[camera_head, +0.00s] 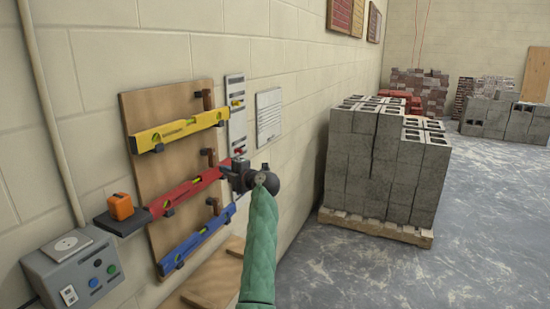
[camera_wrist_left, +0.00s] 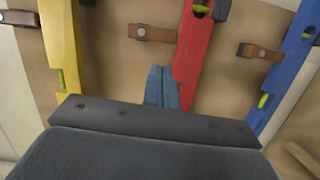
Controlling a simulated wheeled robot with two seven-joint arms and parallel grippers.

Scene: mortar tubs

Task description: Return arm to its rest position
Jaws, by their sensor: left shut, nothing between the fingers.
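My left arm, in a green padded sleeve (camera_head: 260,245), reaches up from the bottom centre of the head view. Its dark gripper (camera_head: 238,172) is in front of the wall, beside the right end of the red level (camera_head: 190,188). In the left wrist view the grey-blue fingers (camera_wrist_left: 162,88) are shut and empty. They point toward the board, with the red level (camera_wrist_left: 193,55) just to their right. Whether they touch it, I cannot tell. My right gripper is not in view.
A wooden board (camera_head: 170,108) on the wall bears a yellow level (camera_head: 178,131) and a blue level (camera_head: 197,244). An orange device (camera_head: 121,206) sits on a dark shelf above a grey control box (camera_head: 75,272). Concrete blocks (camera_head: 375,160) stand on a pallet; floor right is clear.

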